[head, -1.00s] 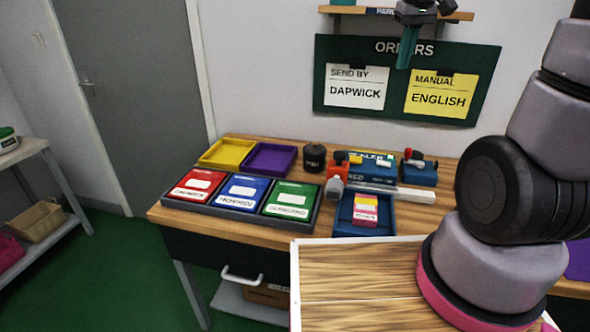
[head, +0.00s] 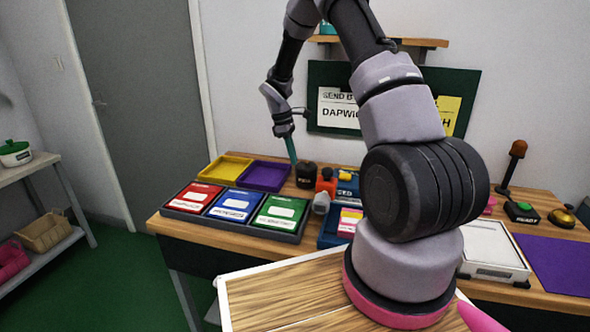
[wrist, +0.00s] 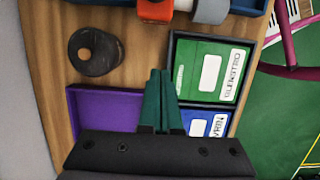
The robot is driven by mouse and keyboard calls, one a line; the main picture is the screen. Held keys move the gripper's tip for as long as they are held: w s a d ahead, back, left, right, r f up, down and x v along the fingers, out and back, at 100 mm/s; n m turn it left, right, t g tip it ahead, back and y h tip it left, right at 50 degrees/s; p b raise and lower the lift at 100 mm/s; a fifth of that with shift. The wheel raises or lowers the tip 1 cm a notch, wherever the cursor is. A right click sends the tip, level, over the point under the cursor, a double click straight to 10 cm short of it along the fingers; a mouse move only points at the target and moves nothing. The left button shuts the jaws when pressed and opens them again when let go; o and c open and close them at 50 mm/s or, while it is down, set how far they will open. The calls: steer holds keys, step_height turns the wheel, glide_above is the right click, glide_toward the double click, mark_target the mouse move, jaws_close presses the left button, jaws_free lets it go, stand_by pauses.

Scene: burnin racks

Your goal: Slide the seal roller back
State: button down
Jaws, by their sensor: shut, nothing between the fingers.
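The sealer is a blue unit (head: 347,184) at the back of the table, partly hidden by my arm. An orange block (head: 326,182) with a dark top stands at its left end, with a grey cylinder (head: 321,203) in front of it, which looks like the roller. In the wrist view the orange block (wrist: 155,10) and the grey cylinder (wrist: 211,9) show at the top edge, cut off. My gripper (head: 293,161) has green fingers, shut and empty, pointing down near the black round pot. In the wrist view the fingertips (wrist: 160,73) are apart from the orange block and cylinder.
The black pot (head: 306,175) stands left of the orange block. Yellow (head: 208,172) and purple (head: 287,165) trays lie behind a rack holding red (head: 192,196), blue (head: 234,205) and green (head: 279,212) cards. A blue tray (head: 327,239) sits in front of the sealer.

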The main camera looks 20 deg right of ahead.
steer(key=x, duration=0.8)
steer(key=shift+s+f, duration=0.1)
steer(key=shift+f, duration=0.3)
steer(key=shift+s+d+f, duration=0.1)
steer(key=shift+s+d, duration=0.2)
steer(key=shift+d, duration=0.25)
steer(key=shift+s+d, duration=0.35)
steer(key=shift+d, duration=0.2)
steer(key=shift+s+d, duration=0.45)
steer(key=shift+d, duration=0.2)
steer(key=s+d, duration=0.5)
steer(key=d, duration=0.2)
steer(key=s+d, duration=0.5)
steer(key=d, duration=0.3)
steer(key=s+d, duration=0.5)
steer(key=d, duration=0.3)
steer(key=shift+s, duration=0.35)
steer(key=shift+d, duration=0.1)
steer(key=w+a, duration=0.1)
steer(key=a, duration=0.1)
steer(key=w+a, duration=0.1)
steer(key=a, duration=0.1)
steer(key=shift+w, duration=0.35)
steer(key=v, duration=1)
steer(key=shift+d, duration=0.2)
